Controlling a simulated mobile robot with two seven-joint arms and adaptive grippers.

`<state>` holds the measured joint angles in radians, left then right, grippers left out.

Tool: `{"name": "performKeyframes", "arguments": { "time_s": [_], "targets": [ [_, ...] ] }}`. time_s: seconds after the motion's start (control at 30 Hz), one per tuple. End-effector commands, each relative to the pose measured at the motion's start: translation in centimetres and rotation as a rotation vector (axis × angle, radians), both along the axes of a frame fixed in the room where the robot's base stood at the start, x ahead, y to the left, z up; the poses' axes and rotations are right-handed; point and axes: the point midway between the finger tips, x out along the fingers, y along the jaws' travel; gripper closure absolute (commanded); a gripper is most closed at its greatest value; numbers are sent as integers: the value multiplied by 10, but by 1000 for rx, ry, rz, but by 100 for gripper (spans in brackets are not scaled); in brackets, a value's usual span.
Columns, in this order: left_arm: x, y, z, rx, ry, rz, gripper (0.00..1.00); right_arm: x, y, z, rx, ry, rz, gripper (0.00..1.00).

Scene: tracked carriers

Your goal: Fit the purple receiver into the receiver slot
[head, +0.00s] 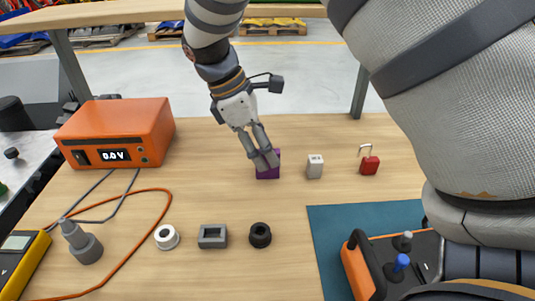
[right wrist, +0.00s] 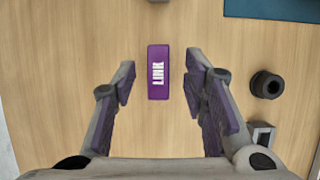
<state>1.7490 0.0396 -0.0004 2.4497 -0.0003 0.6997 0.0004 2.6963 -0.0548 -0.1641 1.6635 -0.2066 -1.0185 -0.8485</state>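The purple receiver (head: 268,174) stands on the wooden table, partly hidden behind my right gripper (head: 264,161) in the head view. In the right wrist view the receiver (right wrist: 158,72) shows a white "LINK" label and lies between my two spread fingers, with a gap on each side. The right gripper is open and holds nothing. A grey block (head: 213,247) with a rectangular opening sits nearer the front; I cannot tell whether this is the receiver slot. My left gripper is not in view.
A white ring (head: 167,237) and a black ring (head: 260,235) flank the grey block. A white block (head: 315,167) and red padlock (head: 369,164) stand right of the receiver. An orange controller (head: 357,274) lies on the teal mat (head: 325,222). An orange power unit (head: 117,131) is left.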

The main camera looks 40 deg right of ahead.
Motion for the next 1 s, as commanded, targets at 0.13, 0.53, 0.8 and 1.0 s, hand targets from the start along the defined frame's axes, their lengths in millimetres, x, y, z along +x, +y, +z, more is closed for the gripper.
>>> {"name": "performKeyframes", "arguments": {
  "time_s": [0.13,0.53,0.8,1.0],
  "targets": [
    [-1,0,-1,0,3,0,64,-5,-5,-17,0,0,0,60],
    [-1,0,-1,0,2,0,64,-5,-6,-18,1,-2,1,100],
    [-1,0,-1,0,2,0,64,-5,-6,-18,0,-1,1,100],
    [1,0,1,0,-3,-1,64,-4,-6,-6,1,-4,1,100]
  ]
}}
